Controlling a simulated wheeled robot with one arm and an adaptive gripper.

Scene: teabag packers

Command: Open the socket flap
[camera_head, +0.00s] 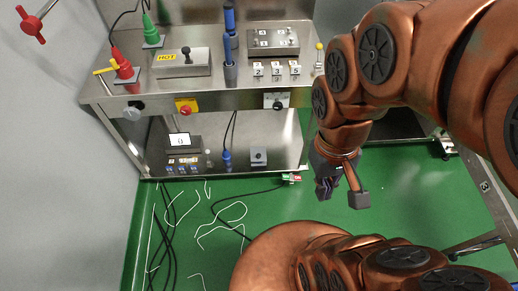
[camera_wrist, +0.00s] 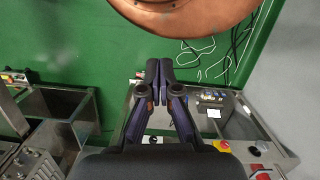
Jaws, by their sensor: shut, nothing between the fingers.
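A small grey box with a square face (camera_head: 258,156), which looks like the socket with its flap, sits on the lower steel shelf of the bench. Its flap looks closed, but it is too small to be sure. My gripper (camera_head: 324,188) is to the right of this box and apart from it, over the green floor. In the wrist view my gripper (camera_wrist: 158,68) has its two dark fingers together with nothing between them. I cannot make out the socket in the wrist view; the fingers and wrist hide part of the bench.
The steel bench (camera_head: 205,105) carries a red plug (camera_head: 123,68), a green plug (camera_head: 151,35) and a HOT block (camera_head: 181,64). A blue plug (camera_head: 227,158) stands left of the grey box. White and black cables lie on the green floor (camera_head: 270,205).

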